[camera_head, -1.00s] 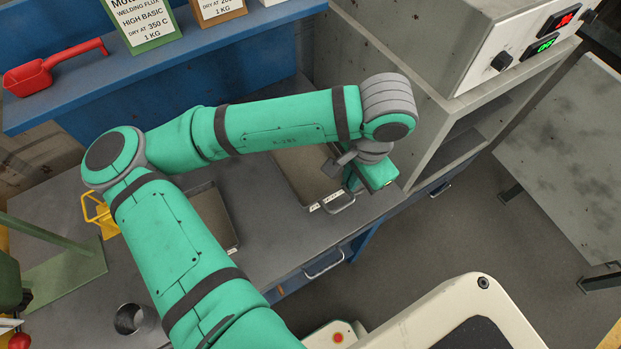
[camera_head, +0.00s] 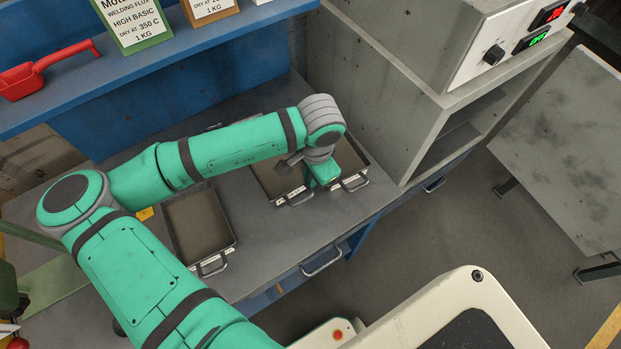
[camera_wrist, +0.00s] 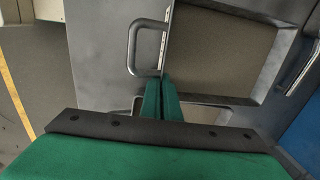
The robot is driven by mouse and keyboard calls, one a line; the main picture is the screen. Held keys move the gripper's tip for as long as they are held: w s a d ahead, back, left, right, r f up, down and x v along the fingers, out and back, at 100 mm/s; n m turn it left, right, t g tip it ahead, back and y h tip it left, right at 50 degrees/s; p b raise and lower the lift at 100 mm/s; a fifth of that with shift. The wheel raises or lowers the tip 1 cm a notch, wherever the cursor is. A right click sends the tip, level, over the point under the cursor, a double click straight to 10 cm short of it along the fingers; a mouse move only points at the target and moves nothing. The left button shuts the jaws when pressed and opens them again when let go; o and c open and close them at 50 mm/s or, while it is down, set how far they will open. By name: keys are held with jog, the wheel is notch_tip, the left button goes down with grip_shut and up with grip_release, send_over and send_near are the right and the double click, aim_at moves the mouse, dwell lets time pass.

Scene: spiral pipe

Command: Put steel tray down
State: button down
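Three shallow steel trays with grey-brown insides are on the grey workbench. In the head view, one steel tray (camera_head: 272,178) is just left of my gripper (camera_head: 322,185); another (camera_head: 363,165) is just right, beside the cabinet. A third tray (camera_head: 199,223) lies farther left, with bare bench between. In the wrist view, my gripper (camera_wrist: 162,97) is shut, its green fingers on either side of the front rim of the near-left tray (camera_wrist: 215,45), close to that tray's corner. The tray's handle (camera_wrist: 132,48) sticks out beside the fingers. Whether its bottom fully rests on the bench is hidden.
The grey cabinet (camera_head: 385,80) stands to the right, with a display box on top. A blue shelf (camera_head: 180,60) with flux boxes and a red scoop (camera_head: 40,72) runs along the back. The bench front edge is close to the trays.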

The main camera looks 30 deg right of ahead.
jog(key=shift+f, duration=0.55)
jog(key=c, duration=2)
grip_release()
